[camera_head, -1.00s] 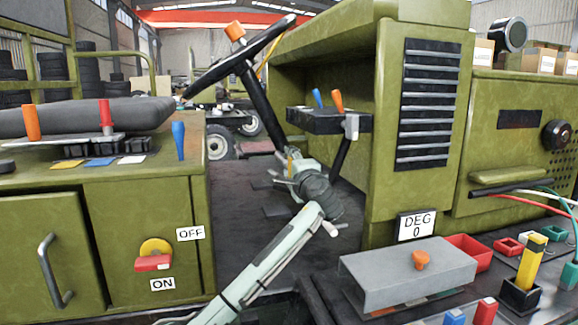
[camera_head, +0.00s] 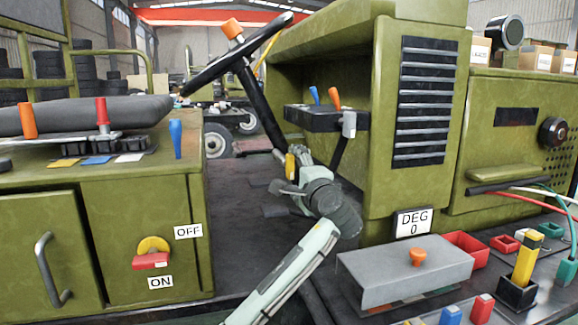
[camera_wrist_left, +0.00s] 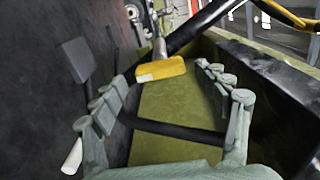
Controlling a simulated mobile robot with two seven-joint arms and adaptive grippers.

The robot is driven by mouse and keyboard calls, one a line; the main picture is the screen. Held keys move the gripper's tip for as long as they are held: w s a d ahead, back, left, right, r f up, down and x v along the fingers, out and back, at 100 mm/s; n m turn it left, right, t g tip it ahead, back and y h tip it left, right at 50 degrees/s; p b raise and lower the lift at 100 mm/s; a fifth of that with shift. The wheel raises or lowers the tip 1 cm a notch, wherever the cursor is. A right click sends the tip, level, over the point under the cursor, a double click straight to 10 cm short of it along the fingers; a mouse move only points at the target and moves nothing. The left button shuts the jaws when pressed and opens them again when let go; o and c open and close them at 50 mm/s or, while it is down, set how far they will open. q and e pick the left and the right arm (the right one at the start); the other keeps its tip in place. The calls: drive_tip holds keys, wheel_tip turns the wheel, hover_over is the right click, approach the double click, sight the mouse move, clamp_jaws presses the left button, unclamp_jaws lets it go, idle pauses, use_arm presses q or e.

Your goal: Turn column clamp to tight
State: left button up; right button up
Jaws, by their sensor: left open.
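The column clamp shows as a small yellow lever (camera_head: 290,166) low on the black steering column (camera_head: 258,105) in the head view. In the left wrist view the yellow lever (camera_wrist_left: 160,70), with a pale patch at one end, lies ahead between the fingertips. My left gripper (camera_head: 287,176) is open beside the lower column, its fingers pointing at the lever. In the wrist view its two fingers stand well apart on either side, with nothing held. I cannot tell whether either finger touches the lever. My right gripper is not in view.
The black steering wheel (camera_head: 235,55) is above the gripper. A black box with blue and orange levers (camera_head: 325,118) juts out at the right, near my wrist. The green cabinet (camera_head: 150,215) stands left. Dark floor (camera_head: 240,230) lies open between.

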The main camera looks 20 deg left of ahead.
sight(287, 163)
use_arm(q)
drive_tip(key=v, duration=0.5)
drive_tip(key=shift+w, duration=0.1)
drive_tip(key=x, duration=1.1)
drive_tip(key=shift+w+a, duration=0.3)
